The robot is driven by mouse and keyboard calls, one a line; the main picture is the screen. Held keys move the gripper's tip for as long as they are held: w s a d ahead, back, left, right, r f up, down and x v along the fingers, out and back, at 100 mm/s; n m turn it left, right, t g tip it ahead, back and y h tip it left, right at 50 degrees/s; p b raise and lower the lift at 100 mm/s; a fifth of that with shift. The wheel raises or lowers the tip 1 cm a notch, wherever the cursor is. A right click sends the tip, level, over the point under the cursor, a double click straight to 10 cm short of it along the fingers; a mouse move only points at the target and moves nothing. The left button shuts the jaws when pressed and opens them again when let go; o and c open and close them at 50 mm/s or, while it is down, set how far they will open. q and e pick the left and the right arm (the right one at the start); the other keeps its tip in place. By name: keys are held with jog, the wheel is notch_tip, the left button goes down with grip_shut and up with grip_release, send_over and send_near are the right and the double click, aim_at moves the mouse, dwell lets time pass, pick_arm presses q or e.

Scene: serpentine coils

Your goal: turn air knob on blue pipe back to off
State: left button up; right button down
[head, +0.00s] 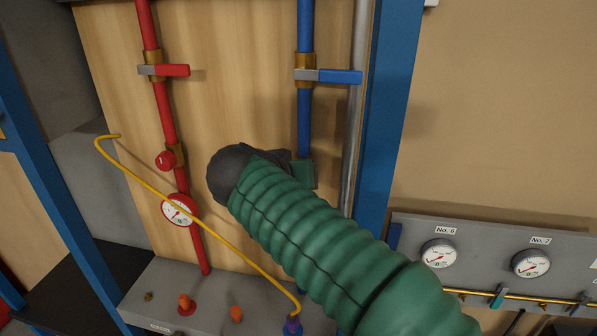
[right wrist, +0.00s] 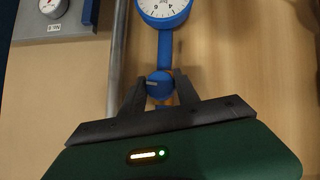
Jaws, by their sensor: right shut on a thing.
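The blue pipe (head: 304,122) runs down the wooden panel, with a blue-handled lever valve (head: 340,76) high on it. My right arm covers its lower part in the head view. In the right wrist view a round blue knob (right wrist: 159,84) sits on the pipe (right wrist: 165,48), beside a white-faced blue gauge (right wrist: 163,8). My right gripper (right wrist: 157,80) has one dark finger on each side of the knob and is shut on it. The knob has a pale mark across its face. My left gripper is not in view.
A red pipe (head: 165,112) with a red lever, red knob (head: 165,161) and gauge stands to the left. A bent yellow tube (head: 200,219) crosses in front of it. A grey pipe (head: 356,100) and blue post (head: 388,120) stand close right of the blue pipe.

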dwell(0.3)
jog(key=shift+r+n+h+p, duration=0.1)
jog(key=shift+n+h+p, duration=0.4)
jog(key=shift+h+p, duration=0.25)
jog(key=shift+n+h+p, duration=0.35)
jog(key=shift+n, duration=0.05)
jog(key=shift+a+f, duration=0.1)
jog(key=shift+f, duration=0.15)
